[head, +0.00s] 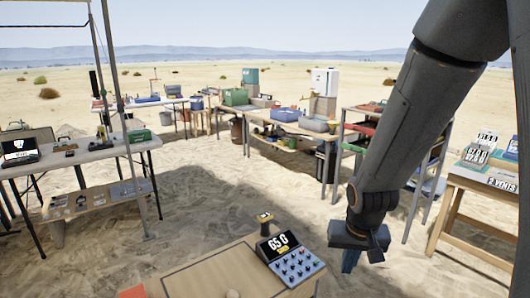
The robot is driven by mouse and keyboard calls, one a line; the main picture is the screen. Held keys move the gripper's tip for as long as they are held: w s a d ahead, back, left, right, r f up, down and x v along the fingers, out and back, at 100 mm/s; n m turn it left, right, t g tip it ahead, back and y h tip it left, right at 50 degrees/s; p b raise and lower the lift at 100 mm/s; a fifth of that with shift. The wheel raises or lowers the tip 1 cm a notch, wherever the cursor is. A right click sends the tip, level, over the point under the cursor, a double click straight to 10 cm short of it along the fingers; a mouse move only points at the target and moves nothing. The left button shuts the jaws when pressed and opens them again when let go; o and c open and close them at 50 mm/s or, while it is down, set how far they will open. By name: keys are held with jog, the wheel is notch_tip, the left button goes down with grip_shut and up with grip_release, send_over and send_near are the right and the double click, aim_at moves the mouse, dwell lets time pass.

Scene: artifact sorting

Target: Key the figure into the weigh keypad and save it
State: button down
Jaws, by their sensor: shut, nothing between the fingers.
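The weigh keypad (291,266) sits at the right end of the near wooden table.
A table with another display unit (19,148) stands at left. A wooden stand (473,187) with number cards is at right. Sandy ground lies between.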

jog(key=s+a+r+n+g, duration=0.1)
jog(key=s+r+n+g, duration=0.1)
jog(key=s, duration=0.9)
jog(key=shift+s+a+r, duration=0.25)
jog(key=shift+s+r, duration=0.15)
jog(key=shift+r, duration=0.45)
jog(key=shift+a, duration=0.1)
